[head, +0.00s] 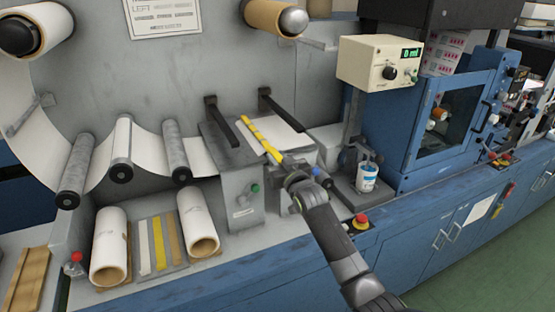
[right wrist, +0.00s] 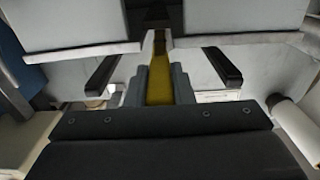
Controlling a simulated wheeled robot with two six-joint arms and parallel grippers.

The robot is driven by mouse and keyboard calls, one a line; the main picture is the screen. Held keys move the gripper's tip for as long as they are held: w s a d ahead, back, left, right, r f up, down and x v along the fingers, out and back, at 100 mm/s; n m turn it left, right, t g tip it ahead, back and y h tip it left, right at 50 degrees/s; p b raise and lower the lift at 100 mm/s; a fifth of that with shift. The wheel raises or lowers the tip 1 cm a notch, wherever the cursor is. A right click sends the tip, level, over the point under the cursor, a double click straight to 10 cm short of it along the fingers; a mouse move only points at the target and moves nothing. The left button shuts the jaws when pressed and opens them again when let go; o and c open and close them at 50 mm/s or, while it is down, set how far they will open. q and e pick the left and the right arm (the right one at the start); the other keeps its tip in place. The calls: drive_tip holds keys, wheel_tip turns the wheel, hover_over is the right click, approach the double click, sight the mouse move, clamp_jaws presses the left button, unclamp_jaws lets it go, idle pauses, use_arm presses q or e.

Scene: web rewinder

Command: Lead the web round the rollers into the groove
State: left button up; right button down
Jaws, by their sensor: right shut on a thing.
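The white web (head: 147,143) comes from the upper left, runs past the grey rollers (head: 122,150) and reaches the splice table (head: 213,143). Another white sheet (head: 283,131) lies on the table's right part. A yellow strip (head: 256,132) lies slantwise between two black bars. My right gripper (head: 284,166) is at the strip's near end. In the right wrist view, its grey fingers (right wrist: 160,88) are shut on the yellow strip (right wrist: 159,75), with a white sheet on either side beyond a narrow gap. I cannot make out the groove. My left gripper is not in view.
Two black bars (head: 222,121) (head: 287,109) stick out over the table. Two paper rolls (head: 109,247) (head: 198,221) and a rack of coloured strips (head: 159,243) stand at the front left. A cream control box (head: 379,62) and a small can (head: 367,177) are at the right.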

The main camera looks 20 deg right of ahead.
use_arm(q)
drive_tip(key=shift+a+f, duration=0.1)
use_arm(e)
drive_tip(key=shift+f, duration=0.25)
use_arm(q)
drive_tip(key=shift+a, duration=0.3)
use_arm(e)
drive_tip(key=shift+f, duration=0.1)
use_arm(q)
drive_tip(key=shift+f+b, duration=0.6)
drive_tip(key=shift+b, duration=0.1)
use_arm(e)
drive_tip(key=shift+f, duration=0.85)
drive_tip(key=c, duration=1.2)
unclamp_jaws()
drive_tip(key=shift+o, duration=0.2)
